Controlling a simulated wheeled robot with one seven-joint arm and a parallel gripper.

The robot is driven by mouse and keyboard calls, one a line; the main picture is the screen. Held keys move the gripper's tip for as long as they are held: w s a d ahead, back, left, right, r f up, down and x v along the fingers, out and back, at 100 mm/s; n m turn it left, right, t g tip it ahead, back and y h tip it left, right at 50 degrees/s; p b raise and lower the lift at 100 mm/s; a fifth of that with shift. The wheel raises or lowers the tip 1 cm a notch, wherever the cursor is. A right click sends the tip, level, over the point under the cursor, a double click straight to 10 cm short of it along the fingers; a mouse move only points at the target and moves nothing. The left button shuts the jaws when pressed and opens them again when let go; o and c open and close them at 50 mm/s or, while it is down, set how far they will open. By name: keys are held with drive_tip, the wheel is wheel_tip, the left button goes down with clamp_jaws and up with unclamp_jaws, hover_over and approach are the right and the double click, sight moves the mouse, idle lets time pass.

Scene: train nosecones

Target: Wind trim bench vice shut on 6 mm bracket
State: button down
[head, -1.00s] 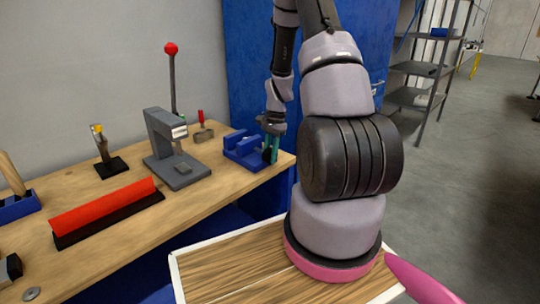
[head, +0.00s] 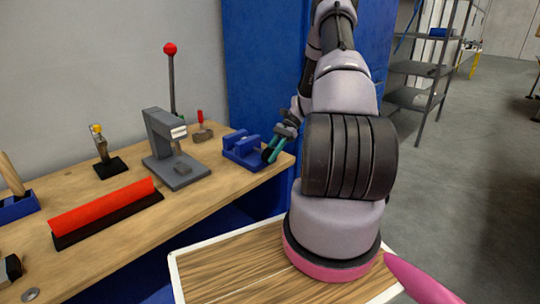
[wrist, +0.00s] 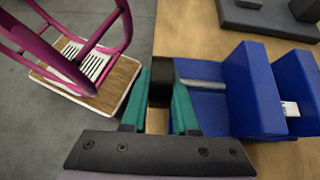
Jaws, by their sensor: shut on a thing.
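The blue bench vice (head: 243,151) stands at the right end of the wooden bench; it fills the right side of the wrist view (wrist: 250,90). A grey screw (wrist: 203,84) runs from its near jaw to a black knob (wrist: 160,84). My gripper (wrist: 161,88) has its teal fingers shut on the knob, one on each side. In the head view my gripper (head: 274,151) is tilted beside the vice. A small pale piece, seemingly the bracket (wrist: 290,108), shows between the blue jaws. I cannot tell whether both jaws touch it.
A grey press (head: 170,150) with a red-knobbed lever stands left of the vice. A red bar (head: 103,208) on a black base lies along the bench's front. A small red-handled clamp (head: 202,127) sits behind. The bench edge (head: 232,191) is close below the vice.

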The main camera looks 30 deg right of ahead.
idle(0.4)
drive_tip(key=c, duration=0.7)
unclamp_jaws()
drive_tip(key=v, duration=1)
drive_tip(key=shift+w+d, duration=0.2)
drive_tip(key=shift+d, duration=0.2)
